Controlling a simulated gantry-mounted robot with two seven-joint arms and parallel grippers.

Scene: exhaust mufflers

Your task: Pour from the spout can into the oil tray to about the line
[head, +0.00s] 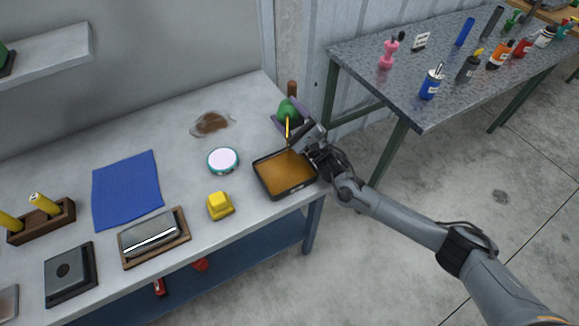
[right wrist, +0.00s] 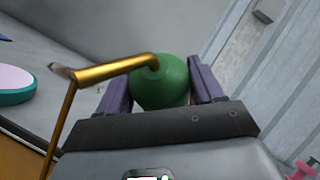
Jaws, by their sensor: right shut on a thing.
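A green spout can (head: 288,110) with a thin brass spout (right wrist: 115,70) is at the back right of the bench. My right gripper (head: 289,112) is shut on the can, with a purple finger on either side. In the right wrist view the green can (right wrist: 160,85) sits between the fingers, and a thin amber stream (right wrist: 62,125) falls from the spout tip. The black-rimmed oil tray (head: 270,188) lies just in front of the can, with amber oil spread across its floor. I cannot make out a fill line. My left gripper is not in view.
A round white-and-teal tin (head: 223,160) and a yellow block (head: 219,206) stand left of the tray. A brown stain (head: 211,123), a blue cloth (head: 127,188) and a framed metal piece (head: 150,236) lie farther left. A metal table (head: 400,85) with several bottles stands right.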

